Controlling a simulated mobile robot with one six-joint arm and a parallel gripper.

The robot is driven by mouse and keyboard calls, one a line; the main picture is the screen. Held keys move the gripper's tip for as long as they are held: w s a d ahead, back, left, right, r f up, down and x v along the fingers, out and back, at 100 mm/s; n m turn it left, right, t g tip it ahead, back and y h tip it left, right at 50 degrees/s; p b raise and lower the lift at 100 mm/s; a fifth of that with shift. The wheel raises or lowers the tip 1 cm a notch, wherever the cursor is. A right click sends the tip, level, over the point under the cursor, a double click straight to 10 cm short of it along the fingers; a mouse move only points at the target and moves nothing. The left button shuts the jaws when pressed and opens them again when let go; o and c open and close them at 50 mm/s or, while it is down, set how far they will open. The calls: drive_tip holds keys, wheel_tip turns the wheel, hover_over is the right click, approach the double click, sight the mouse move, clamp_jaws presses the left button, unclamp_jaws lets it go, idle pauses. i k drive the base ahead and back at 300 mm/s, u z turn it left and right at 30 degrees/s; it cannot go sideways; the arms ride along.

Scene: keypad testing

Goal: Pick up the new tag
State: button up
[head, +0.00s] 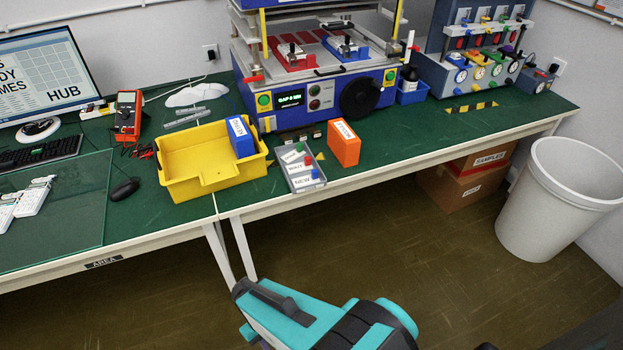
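The new tag (305,181) is a pale tag marked "NEW" with a blue knob. It lies at the near end of a small grey tray (320,178) close to the table's front edge. Two similar tags lie behind it in the tray, one with a red knob (298,168) and one with a green knob (292,154). My teal and dark gripper (240,292) is at the bottom of the view, in front of the table and well apart from the tray. Its fingers are not clear enough to show whether they are open.
A yellow bin (185,184) holding a blue block (241,140) stands left of the tray. An orange block (343,145) stands close on its right. A blue test machine (330,92) rises behind. A white waste bin (550,205) stands on the floor at right.

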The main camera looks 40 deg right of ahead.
sight(302, 181)
drive_tip(key=z, duration=0.25)
drive_tip(key=k, duration=1.3)
drive_tip(key=u, duration=0.75)
drive_tip(key=i, duration=1)
